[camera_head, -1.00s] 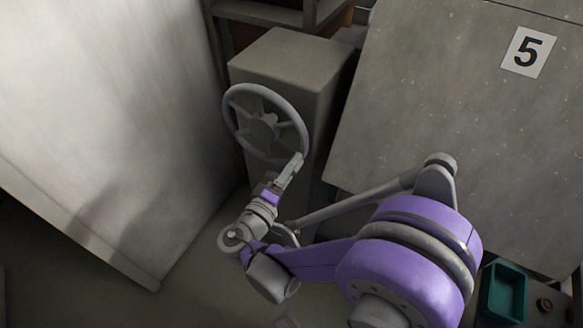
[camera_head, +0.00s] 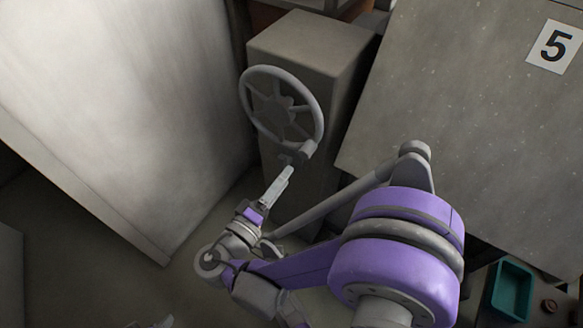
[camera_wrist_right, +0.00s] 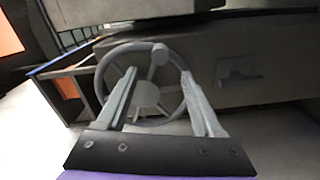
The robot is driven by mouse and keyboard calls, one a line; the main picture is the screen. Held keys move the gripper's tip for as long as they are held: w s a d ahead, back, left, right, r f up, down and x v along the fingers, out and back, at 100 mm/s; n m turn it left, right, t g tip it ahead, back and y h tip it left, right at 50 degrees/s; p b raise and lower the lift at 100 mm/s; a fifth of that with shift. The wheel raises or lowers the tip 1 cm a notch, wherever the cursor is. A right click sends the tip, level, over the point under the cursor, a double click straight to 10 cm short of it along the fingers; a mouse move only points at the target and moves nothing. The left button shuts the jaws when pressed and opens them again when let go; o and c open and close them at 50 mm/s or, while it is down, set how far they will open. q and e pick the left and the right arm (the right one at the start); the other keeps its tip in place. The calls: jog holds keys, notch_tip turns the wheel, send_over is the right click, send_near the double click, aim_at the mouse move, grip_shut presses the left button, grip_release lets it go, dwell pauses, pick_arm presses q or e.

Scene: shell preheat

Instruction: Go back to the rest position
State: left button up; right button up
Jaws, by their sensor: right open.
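A grey handwheel (camera_head: 287,112) with spokes is mounted on the front of a grey box-shaped pedestal (camera_head: 309,42). A short knob (camera_head: 305,151) stands out from the lower right of its rim. My right gripper (camera_head: 287,169) is just below the knob and points up toward it. In the right wrist view the two fingers (camera_wrist_right: 158,85) are spread wide, with nothing held between them. The handwheel (camera_wrist_right: 147,95) shows beyond and between them, and its knob (camera_wrist_right: 160,53) is at the top of the rim.
A large pale panel (camera_head: 120,100) stands at the left. A grey slab marked 5 (camera_head: 480,110) fills the right side. A teal tray (camera_head: 511,290) sits at lower right, beside a small round item (camera_head: 549,306). Open floor (camera_head: 110,280) shows at lower left.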

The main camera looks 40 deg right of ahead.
jog(key=shift+s+a, duration=0.15)
jog(key=shift+a, duration=0.15)
jog(key=shift+d, duration=0.1)
jog(key=s+d+f+g+y, duration=0.4)
jog(key=s+d+f+y, duration=0.1)
jog(key=f+y, duration=0.35)
jog(key=s+a+m+t+y, duration=0.2)
jog(key=s+a+y, duration=0.2)
jog(key=a+y, duration=0.4)
pick_arm(q)
notch_tip(320, 180, up, 18)
jog(key=w+p, duration=0.2)
jog(key=p, duration=1.3)
jog(key=shift+f+t+p, duration=0.2)
jog(key=shift+t+p, duration=0.15)
jog(key=shift+t, duration=0.05)
pick_arm(e)
notch_tip(320, 180, up, 16)
jog(key=w, duration=0.2)
jog(key=shift+r, duration=0.25)
